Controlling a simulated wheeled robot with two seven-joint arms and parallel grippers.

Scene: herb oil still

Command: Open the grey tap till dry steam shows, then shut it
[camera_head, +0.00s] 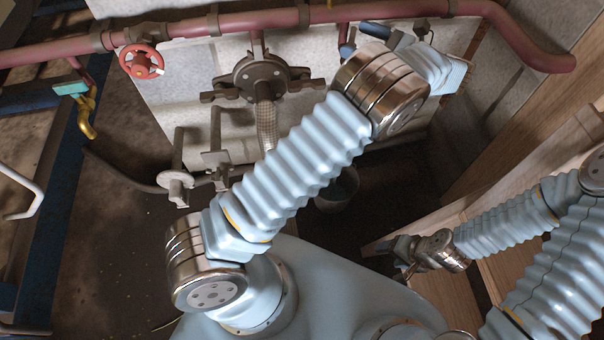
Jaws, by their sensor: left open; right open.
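A small dark grey fitting (424,29) hangs under the pink pipe at the upper right. It may be the grey tap, but I cannot tell for sure, nor its lever position. No steam shows. My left arm reaches up across the middle, its wrist just below this fitting. My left gripper (360,39) appears left of the fitting, apart from it, partly hidden behind my arm; it is open, with nothing visibly held. My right gripper (404,266) is low at the right, open and empty, far from the pipe.
The pink pipe (275,20) crosses the top. A red handwheel (141,61) and a grey flanged fitting (262,75) with a braided hose (266,122) lie left of my arm. A bucket (337,188) stands below. Wooden boards (545,140) bound the right.

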